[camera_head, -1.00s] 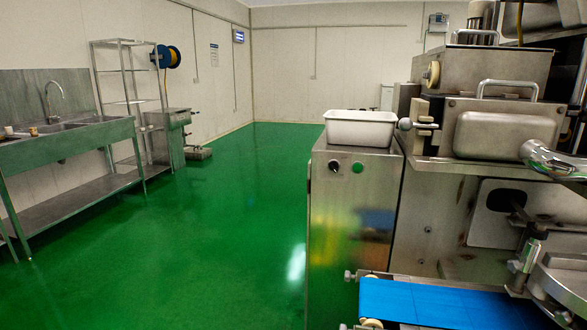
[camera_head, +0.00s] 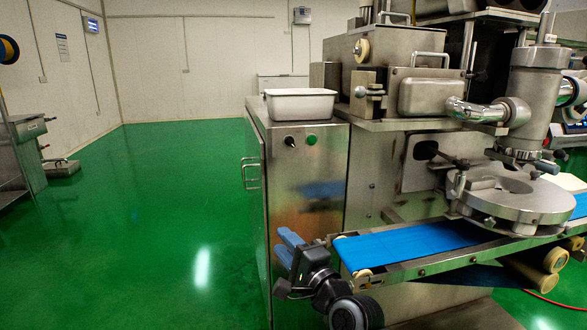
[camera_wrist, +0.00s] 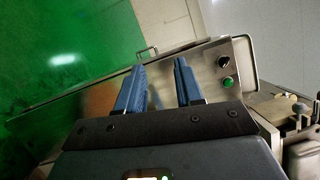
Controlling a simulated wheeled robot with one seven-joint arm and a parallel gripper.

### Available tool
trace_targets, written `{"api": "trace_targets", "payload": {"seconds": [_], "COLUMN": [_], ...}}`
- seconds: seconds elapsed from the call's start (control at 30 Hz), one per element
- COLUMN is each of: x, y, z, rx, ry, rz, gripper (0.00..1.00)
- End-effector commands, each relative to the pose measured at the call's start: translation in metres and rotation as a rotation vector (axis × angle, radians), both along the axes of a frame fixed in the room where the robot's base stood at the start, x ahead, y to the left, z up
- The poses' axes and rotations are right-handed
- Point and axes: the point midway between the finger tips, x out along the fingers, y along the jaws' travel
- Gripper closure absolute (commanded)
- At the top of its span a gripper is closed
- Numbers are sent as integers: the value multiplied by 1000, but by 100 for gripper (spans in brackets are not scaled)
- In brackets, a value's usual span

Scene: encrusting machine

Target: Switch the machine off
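The encrusting machine (camera_head: 375,185) stands at the right in the head view, with a steel cabinet at its left end. The cabinet's front panel carries a black rotary switch (camera_head: 290,142) and a green button (camera_head: 311,140) beside it. In the wrist view the black switch (camera_wrist: 223,62) and green button (camera_wrist: 228,83) lie to the right of my fingers. My gripper (camera_head: 286,245) is in front of the cabinet, below the switch. Its two blue fingers are apart with nothing between them, as the wrist view shows (camera_wrist: 159,67). It appears clear of the switch.
The green floor (camera_head: 150,230) at left is open.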

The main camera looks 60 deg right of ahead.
Motion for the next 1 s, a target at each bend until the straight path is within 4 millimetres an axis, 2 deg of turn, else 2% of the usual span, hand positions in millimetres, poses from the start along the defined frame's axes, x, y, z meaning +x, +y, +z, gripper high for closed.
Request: {"api": "trace_targets", "payload": {"seconds": [0.03,0.2,0.3,0.4,0.5,0.67,1.0], "x": [9,25,27,27,26,34,73], "y": [-27,-98,-129,-150,-162,-171,-198], "z": [15,64,90,110,122,131,144], "rx": [59,261,345,403,435,450,450], "ry": [-76,-299,-400,-470,-511,-528,-527], "rz": [-15,-13,2,18,29,36,35], "gripper": [64,64,64,64,64,64,64]}}
